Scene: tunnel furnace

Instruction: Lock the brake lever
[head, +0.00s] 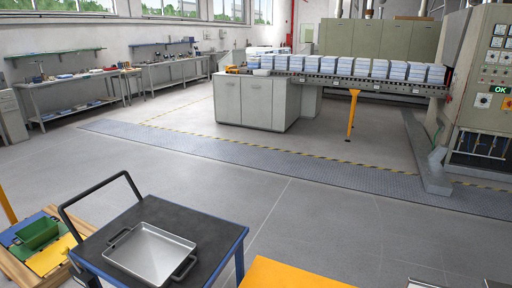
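A cart (215,218) with a dark top and blue edge stands at the lower left, with a black push handle (97,190) rising on its left side. A metal tray (155,250) with two dark handles lies on the cart top. I cannot make out a brake lever; the cart's lower part is mostly hidden by its top and cut off by the frame's bottom edge. Neither of my grippers is in view.
An orange surface (290,275) lies at the bottom centre, right of the cart. Beyond the open grey floor are a conveyor (350,82) with stacked pieces and a control panel (492,75) reading OK.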

